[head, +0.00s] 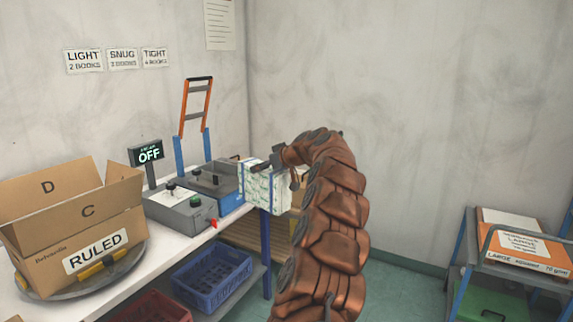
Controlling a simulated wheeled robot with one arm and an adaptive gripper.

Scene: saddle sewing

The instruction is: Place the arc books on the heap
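A bundle of books (266,188), pale with green and blue patterned sides, is at the right end of the workbench, partly past its edge. My gripper (277,172) is at the top of this bundle, with dark fingers against it; it appears shut on the bundle. The far side of the bundle and part of the fingers are hidden. A brown layered stack (279,238) shows low behind the bench end, largely covered by the bundle and my arm; I cannot tell if it is the heap.
A cardboard box marked RULED (84,232) sits on a round turntable (120,276) at left. A grey control box (180,211) and a machine with an orange-topped frame stand on the bench. Blue crate (213,281) below. A blue-framed cart (462,262) holds packages at right.

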